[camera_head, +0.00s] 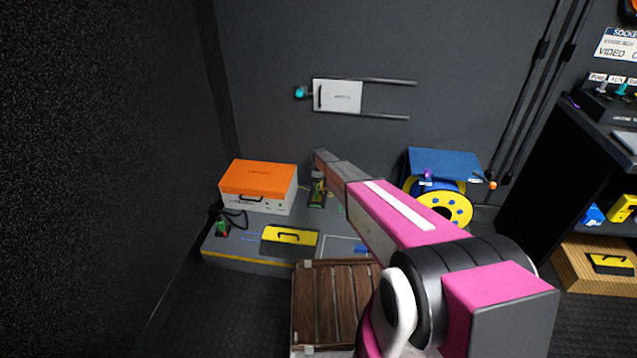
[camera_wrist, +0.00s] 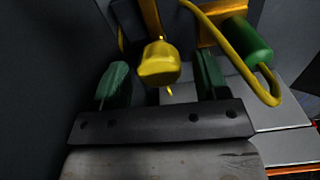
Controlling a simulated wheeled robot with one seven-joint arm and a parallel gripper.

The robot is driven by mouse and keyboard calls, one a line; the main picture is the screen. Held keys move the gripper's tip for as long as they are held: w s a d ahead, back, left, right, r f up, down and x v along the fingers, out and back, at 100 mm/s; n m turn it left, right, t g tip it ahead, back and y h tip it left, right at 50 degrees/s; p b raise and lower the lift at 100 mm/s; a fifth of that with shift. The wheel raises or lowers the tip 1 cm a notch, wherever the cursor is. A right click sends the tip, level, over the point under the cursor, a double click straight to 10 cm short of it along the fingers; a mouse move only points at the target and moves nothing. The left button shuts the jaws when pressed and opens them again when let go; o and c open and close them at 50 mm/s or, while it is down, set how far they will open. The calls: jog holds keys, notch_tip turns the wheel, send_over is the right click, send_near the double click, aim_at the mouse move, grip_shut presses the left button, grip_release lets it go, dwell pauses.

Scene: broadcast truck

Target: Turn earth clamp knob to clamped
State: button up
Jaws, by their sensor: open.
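In the wrist view a yellow knob (camera_wrist: 158,64) sits between the two green fingers of my gripper (camera_wrist: 161,75). The fingers are open, with a visible gap on each side of the knob. A small yellow tip shows just below the knob. A green cylinder (camera_wrist: 246,42) with a yellow cable (camera_wrist: 265,88) looping from it is to the right of the fingers. In the head view a small green and yellow item (camera_head: 318,194) stands by the back wall beneath the end of my arm. My fingers cannot be made out clearly there.
An orange and white case (camera_head: 258,185) is left of my arm's end. A yellow box with a black handle (camera_head: 290,236) lies in front on the grey platform (camera_head: 225,256). A brown slatted crate (camera_head: 330,300) is nearer. A blue and yellow reel (camera_head: 445,207) stands to the right.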

jog(key=c, duration=0.9)
jog(key=m, duration=0.4)
jog(key=shift+m, duration=0.4)
jog(key=m, duration=0.4)
jog(key=shift+w+d+m, duration=0.1)
jog(key=shift+m, duration=0.2)
jog(key=m, duration=0.4)
jog(key=shift+r, duration=0.1)
jog(key=shift+m, duration=2.1)
